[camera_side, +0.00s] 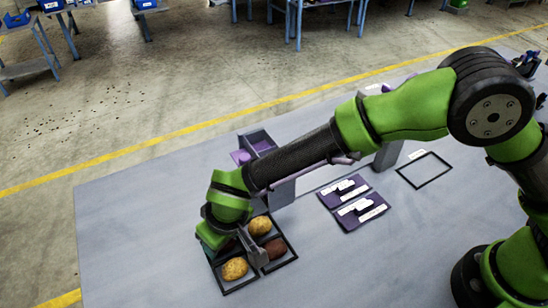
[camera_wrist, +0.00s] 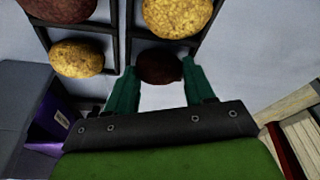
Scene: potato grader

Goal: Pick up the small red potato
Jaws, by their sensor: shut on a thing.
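The small red potato (camera_wrist: 160,70) is dark red and sits between the two teal fingers of my gripper (camera_wrist: 159,66) in the wrist view. The gripper is shut on it. It is at the lower right cell of the black-edged tray (camera_wrist: 116,35); whether it touches the cell floor I cannot tell. In the side view my gripper hides this potato. A large red potato (camera_wrist: 62,8), a yellow potato (camera_wrist: 77,59) and a larger yellow potato (camera_wrist: 177,16) lie in the other cells. The tray also shows in the side view (camera_side: 283,263).
A grey box with purple parts (camera_side: 258,145) stands behind the tray. Purple plates with white labels (camera_side: 355,202) lie right of it. A black empty outline (camera_side: 424,171) is further right. The grey table (camera_side: 130,240) is clear on the left.

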